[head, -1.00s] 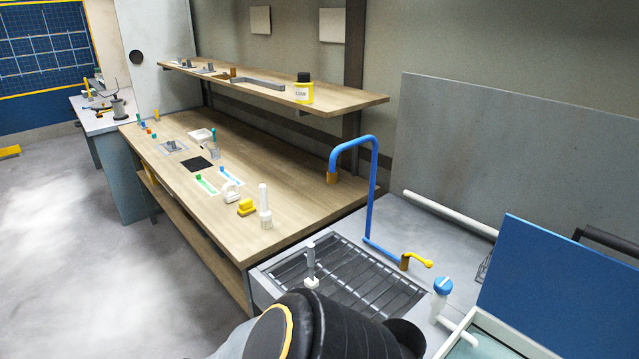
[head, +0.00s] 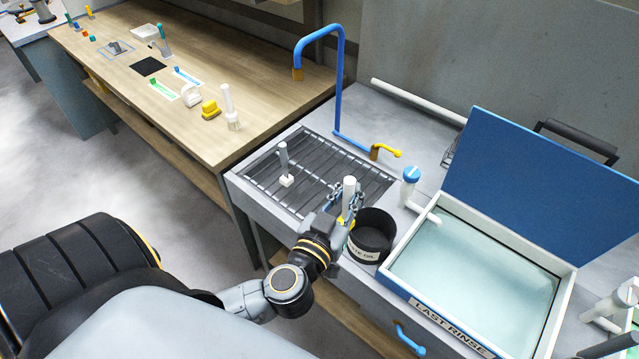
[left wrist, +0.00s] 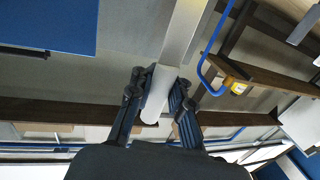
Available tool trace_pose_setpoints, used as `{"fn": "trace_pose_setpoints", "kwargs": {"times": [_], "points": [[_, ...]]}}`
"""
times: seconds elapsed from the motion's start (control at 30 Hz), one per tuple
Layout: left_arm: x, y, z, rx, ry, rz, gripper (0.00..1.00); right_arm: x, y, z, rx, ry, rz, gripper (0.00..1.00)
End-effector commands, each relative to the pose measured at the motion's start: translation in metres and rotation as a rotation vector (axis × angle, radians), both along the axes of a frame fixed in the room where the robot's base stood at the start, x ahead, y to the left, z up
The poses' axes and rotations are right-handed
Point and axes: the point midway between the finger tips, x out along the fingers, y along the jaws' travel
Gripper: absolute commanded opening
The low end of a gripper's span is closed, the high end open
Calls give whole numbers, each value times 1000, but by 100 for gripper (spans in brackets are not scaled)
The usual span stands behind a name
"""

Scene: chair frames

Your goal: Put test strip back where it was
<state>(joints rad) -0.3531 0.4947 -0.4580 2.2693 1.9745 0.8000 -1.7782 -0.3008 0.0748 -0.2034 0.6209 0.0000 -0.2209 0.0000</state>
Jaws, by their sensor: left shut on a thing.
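My left gripper (head: 345,206) is shut on a pale, upright stick-like thing (head: 349,186), above the front edge of the drain grid. In the left wrist view this pale thing (left wrist: 172,60) runs between the two fingers. I cannot tell whether it is the test strip. A little yellow shows by the fingers in the head view. On the wooden bench lie a flat strip with a green end (head: 165,90) and one with a blue end (head: 187,76), side by side. My right gripper is not in view.
A black labelled pot (head: 371,232) stands just right of my left gripper. A tank of pale liquid (head: 428,303) with a raised blue lid (head: 540,180) is further right. A blue pipe (head: 338,80) rises behind the drain grid (head: 262,166). A white brush (head: 228,100) and a yellow block (head: 210,108) stand on the bench.

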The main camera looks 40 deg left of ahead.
Motion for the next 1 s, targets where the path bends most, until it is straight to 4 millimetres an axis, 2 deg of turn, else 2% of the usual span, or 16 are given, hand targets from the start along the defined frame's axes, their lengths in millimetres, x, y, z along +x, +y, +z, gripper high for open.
{"fn": "trace_pose_setpoints", "kwargs": {"times": [0.37, 0.5, 0.63, 0.87, 1.0], "points": [[52, 69, -39, 5, 1, 7, 0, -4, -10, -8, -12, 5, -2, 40], [66, 87, -69, 1, 2, 6, 0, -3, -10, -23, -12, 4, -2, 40], [74, 98, -84, 1, 1, 5, 0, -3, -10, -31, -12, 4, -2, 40], [80, 106, -95, 1, -1, 3, 0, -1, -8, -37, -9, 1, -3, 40], [83, 109, -117, -2, 1, 4, 0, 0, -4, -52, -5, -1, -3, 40]]}}
